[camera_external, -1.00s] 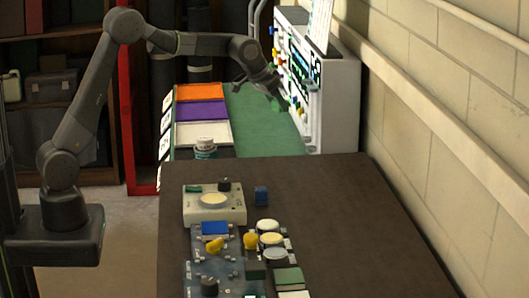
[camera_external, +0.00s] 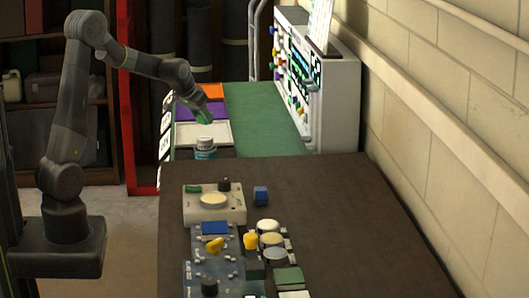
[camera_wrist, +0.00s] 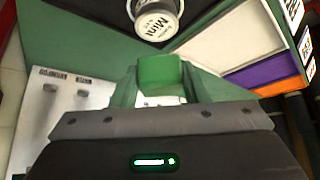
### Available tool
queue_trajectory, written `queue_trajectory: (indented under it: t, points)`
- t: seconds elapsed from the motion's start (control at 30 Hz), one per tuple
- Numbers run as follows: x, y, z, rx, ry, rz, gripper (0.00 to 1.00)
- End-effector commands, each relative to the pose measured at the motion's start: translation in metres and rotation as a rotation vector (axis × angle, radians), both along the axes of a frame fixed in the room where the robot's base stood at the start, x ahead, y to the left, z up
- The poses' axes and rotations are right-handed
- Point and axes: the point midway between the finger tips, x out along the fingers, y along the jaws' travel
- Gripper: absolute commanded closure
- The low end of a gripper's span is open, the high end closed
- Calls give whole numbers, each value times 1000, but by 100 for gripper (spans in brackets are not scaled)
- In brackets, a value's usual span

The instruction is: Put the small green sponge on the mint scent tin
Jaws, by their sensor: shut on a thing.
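The small green sponge (camera_wrist: 160,73) is between the fingers of my gripper (camera_wrist: 160,88), which is shut on it. In the external view the sponge (camera_external: 204,116) hangs from my gripper (camera_external: 197,106), just above and behind the mint scent tin. The mint scent tin (camera_external: 204,150) stands upright at the near end of the green surface. Its pale lid, with "Mini" or "Mint" lettering, shows at the top of the wrist view (camera_wrist: 156,20), ahead of the sponge. The sponge and tin look apart.
Orange (camera_external: 213,91), purple (camera_external: 187,110) and white (camera_external: 222,132) trays lie behind the tin. A white panel with coloured knobs (camera_external: 318,90) stands at the right. The green surface (camera_external: 265,115) between is clear. A brown table with devices (camera_external: 340,215) is in front.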

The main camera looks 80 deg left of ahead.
Motion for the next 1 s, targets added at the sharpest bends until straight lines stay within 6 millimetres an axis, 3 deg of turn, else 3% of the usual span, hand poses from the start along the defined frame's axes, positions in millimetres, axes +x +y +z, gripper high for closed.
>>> queue_trajectory:
  t: [0.4, 0.8, 0.83, 0.9, 1.0]
  points:
    - [0, 0, -46, -2, 1, -1, 80]
    - [1, 0, -53, 0, -1, -1, 80]
    - [1, 0, -51, 0, -1, -1, 53]
    - [1, 0, -51, 0, -1, -1, 39]
    - [1, 0, -51, 0, -1, -1, 37]
